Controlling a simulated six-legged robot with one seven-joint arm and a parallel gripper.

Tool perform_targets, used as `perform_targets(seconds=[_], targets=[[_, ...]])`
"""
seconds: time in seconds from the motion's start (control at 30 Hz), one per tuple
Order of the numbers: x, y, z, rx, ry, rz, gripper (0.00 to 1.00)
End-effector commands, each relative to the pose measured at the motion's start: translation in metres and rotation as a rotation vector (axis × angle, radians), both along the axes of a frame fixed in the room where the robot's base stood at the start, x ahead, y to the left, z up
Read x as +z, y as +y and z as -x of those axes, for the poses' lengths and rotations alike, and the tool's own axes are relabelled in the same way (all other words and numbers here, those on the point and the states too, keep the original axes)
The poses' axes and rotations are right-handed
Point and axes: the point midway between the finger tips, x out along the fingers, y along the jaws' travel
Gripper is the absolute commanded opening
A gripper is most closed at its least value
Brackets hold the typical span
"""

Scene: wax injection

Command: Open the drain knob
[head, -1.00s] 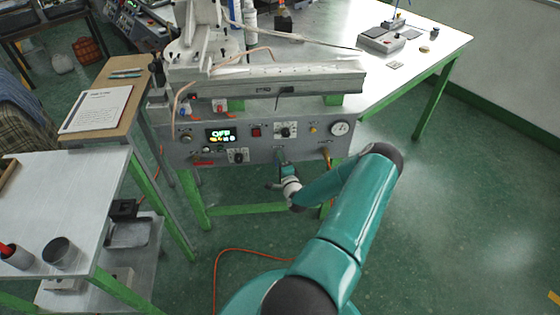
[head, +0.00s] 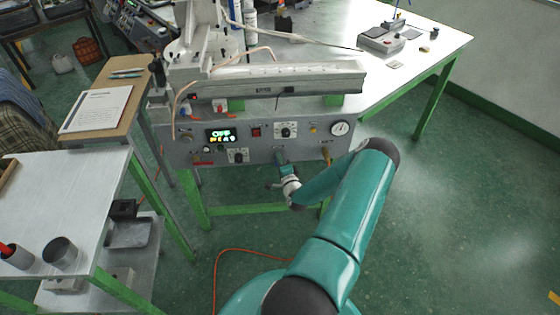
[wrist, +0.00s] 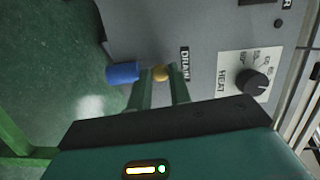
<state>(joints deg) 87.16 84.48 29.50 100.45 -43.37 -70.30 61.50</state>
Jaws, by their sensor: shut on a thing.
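In the head view my gripper (head: 281,158) is at the lower middle of the wax injector's panel (head: 185,155), and the knob is hidden there.
The HEAT dial (wrist: 251,82) is right of the gripper in the wrist view. The head view shows a lit display (head: 221,137), a pressure gauge (head: 340,128) and a brass fitting (head: 326,154) on the panel. A side table (head: 60,190) stands left. Open floor lies right.

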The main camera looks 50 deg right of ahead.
Motion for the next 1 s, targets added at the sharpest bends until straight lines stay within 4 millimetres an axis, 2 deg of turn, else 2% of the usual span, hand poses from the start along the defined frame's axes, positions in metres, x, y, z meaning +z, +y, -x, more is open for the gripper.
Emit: perform_targets(seconds=[1.0], targets=[[0.0048,0.0028,-0.0030,0.003,0.669,0.612,0.00]])
